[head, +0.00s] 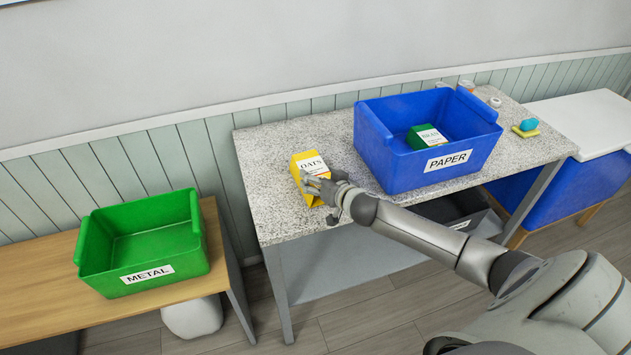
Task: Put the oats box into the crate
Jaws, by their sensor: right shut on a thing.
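The yellow oats box (308,162) stands on the speckled grey table at its left part. My right gripper (318,186) reaches in from the right and is shut on the oats box, covering part of its near side. A blue crate (384,168) labelled PAPER stands on the same table, to the right of the box. A green crate (190,266) labelled METAL stands on a wooden table at the left and looks empty. My left gripper is not in view.
A green box (427,136) lies inside the blue crate. The grey table (262,200) has bare room at its left. Small items, among them a blue and yellow one (526,127), sit right of the blue crate. A gap separates the two tables.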

